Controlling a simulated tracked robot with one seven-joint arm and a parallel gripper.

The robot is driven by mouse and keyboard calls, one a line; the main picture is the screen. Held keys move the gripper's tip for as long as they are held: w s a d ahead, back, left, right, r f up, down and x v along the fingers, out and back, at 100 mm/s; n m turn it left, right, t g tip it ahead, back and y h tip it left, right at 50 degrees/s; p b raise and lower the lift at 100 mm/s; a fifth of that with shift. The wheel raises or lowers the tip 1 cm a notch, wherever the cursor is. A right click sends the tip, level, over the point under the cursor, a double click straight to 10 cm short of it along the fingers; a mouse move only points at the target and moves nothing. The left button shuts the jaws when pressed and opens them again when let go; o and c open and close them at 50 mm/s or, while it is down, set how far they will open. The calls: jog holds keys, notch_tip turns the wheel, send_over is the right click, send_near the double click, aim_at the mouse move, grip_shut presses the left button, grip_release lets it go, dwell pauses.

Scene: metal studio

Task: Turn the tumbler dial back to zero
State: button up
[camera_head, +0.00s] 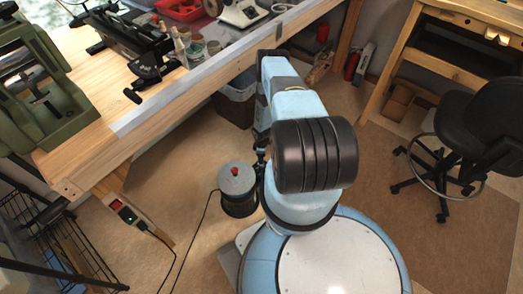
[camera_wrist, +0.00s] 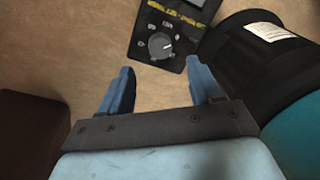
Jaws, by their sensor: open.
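The dial (camera_wrist: 159,46) is a grey round knob on a dark control panel (camera_wrist: 143,28) with white markings and yellow lettering, at the top of the wrist view. A light pointer mark shows on the knob; the scale is too small to read. My gripper (camera_wrist: 159,68) is open and empty. Its two blue fingers point toward the panel, and the dial lies between and beyond their tips, apart from both. In the head view a dark round pot with a grey lid and red knob (camera_head: 237,187) stands on the floor beside my base; its dial cannot be made out there.
In the wrist view a black cylinder with a white label (camera_wrist: 270,32) is close on the right of the panel. In the head view, a wooden workbench (camera_head: 160,105) runs along the left, a bin (camera_head: 236,100) stands beneath it, and a black stool (camera_head: 470,130) is at right.

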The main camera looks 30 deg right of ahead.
notch_tip(320, 180, up, 6)
dwell(0.4)
dwell(0.6)
